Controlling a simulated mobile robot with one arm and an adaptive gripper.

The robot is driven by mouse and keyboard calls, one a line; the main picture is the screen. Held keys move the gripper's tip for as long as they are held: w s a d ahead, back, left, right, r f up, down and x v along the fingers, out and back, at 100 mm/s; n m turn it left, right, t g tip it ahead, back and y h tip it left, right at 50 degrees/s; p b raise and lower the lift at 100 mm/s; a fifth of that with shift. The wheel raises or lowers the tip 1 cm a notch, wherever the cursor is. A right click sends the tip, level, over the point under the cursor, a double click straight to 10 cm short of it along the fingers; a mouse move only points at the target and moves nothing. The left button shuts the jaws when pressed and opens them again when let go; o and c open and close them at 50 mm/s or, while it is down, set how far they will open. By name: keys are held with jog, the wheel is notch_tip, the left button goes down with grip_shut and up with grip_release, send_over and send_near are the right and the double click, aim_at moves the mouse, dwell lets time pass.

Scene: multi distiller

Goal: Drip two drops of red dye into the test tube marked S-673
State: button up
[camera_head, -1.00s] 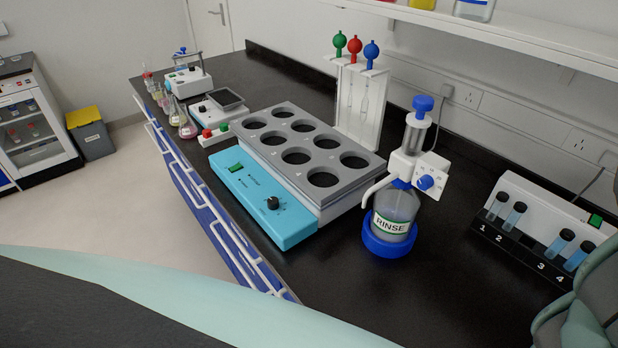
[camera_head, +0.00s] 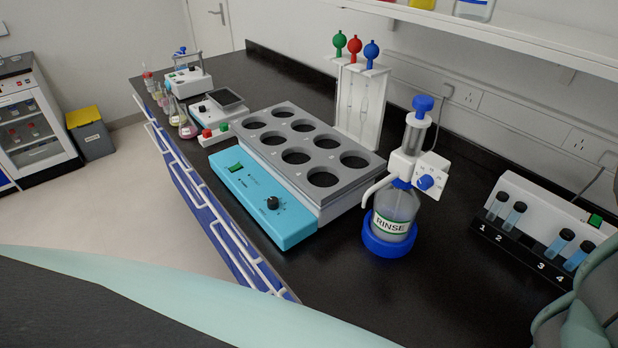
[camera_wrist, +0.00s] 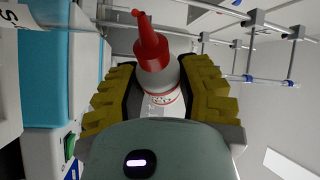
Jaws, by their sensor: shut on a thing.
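In the wrist view, my gripper (camera_wrist: 158,88) has its two yellow ridged fingers shut on a dropper bottle (camera_wrist: 164,78). The bottle has a white body with red print and a red nozzle cap (camera_wrist: 152,42) that points up in the picture and leans slightly left. A clear glass piece with a white label (camera_wrist: 30,12) is cut off at the upper left of the wrist view. Only a letter like S can be read on it, so I cannot tell whether it is S-673. The nozzle is apart from it. The head view shows neither the gripper nor the dropper bottle.
The head view shows a black bench with a heating block (camera_head: 300,150), a rinse bottle (camera_head: 393,212), a pipette stand (camera_head: 361,110) and a tube rack (camera_head: 520,245). In the wrist view, a metal rod frame (camera_wrist: 262,40) stands at upper right and a blue-and-white device (camera_wrist: 55,75) at left.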

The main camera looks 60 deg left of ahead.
notch_tip(320, 180, down, 2)
jog(key=m+b, duration=0.1)
jog(key=m, duration=0.1)
jog(key=m+g+b, duration=0.1)
jog(key=shift+s+d+f+m+y, duration=0.1)
jog(key=shift+s+f+m+y, duration=0.1)
jog(key=shift+m+y, duration=0.2)
jog(key=shift+d+f+m+g+y+b, duration=0.1)
jog(key=shift+f+m+g+y+b, duration=0.3)
jog(key=shift+m, duration=0.8)
notch_tip(320, 180, up, 5)
jog(key=p, duration=0.4)
jog(key=shift+f, duration=0.1)
